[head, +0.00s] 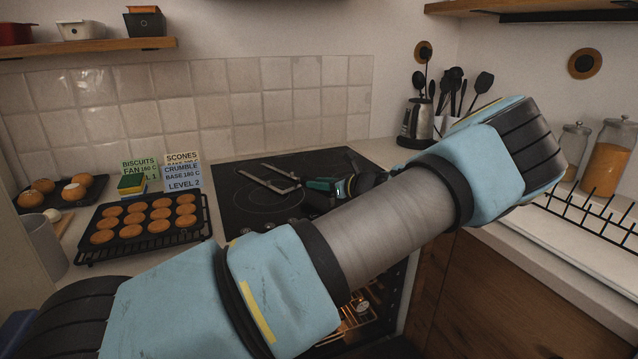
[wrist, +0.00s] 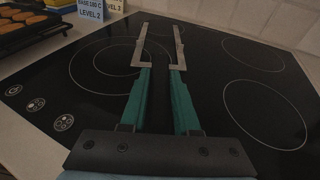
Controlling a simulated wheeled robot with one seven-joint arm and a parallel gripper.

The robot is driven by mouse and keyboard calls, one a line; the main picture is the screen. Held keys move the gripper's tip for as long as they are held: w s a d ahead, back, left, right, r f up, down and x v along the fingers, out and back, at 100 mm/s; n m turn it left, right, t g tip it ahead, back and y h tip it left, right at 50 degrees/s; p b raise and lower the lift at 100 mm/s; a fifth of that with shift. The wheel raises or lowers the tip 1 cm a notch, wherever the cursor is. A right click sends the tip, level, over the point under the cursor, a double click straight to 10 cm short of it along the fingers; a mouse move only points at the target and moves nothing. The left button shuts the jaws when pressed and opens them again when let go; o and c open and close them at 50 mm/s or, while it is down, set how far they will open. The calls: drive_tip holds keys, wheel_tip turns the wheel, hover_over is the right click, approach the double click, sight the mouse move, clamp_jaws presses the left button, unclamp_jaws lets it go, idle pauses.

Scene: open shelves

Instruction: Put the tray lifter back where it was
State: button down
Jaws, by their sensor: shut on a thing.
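The tray lifter (head: 265,183) is a pale metal fork with two prongs. My gripper (head: 318,185) is shut on it, with the green fingers either side of what looks like its dark handle. In the wrist view the lifter (wrist: 140,52) points straight ahead past the fingertips of my gripper (wrist: 161,72). The lifter is over the black hob (head: 235,205). I cannot tell whether its prongs touch the glass. My forearm crosses the head view and hides part of the counter.
A dark tray of biscuits (head: 130,232) on a rack, label cards (head: 183,172) and a sponge (head: 131,184) stand left of the hob. A black rack (head: 590,215) and jars (head: 607,158) are at right. An oven below glows.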

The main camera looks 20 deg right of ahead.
drive_tip(key=shift+f, duration=0.1)
drive_tip(key=c, duration=0.6)
unclamp_jaws()
drive_tip(key=shift+c, duration=0.2)
drive_tip(key=shift+s+d, duration=0.25)
drive_tip(key=shift+s, duration=0.05)
drive_tip(key=b+v, duration=0.1)
drive_tip(key=v, duration=0.4)
drive_tip(key=b+v, duration=0.2)
drive_tip(key=v, duration=0.4)
drive_tip(key=shift+r, duration=0.3)
drive_tip(key=shift+s, duration=0.1)
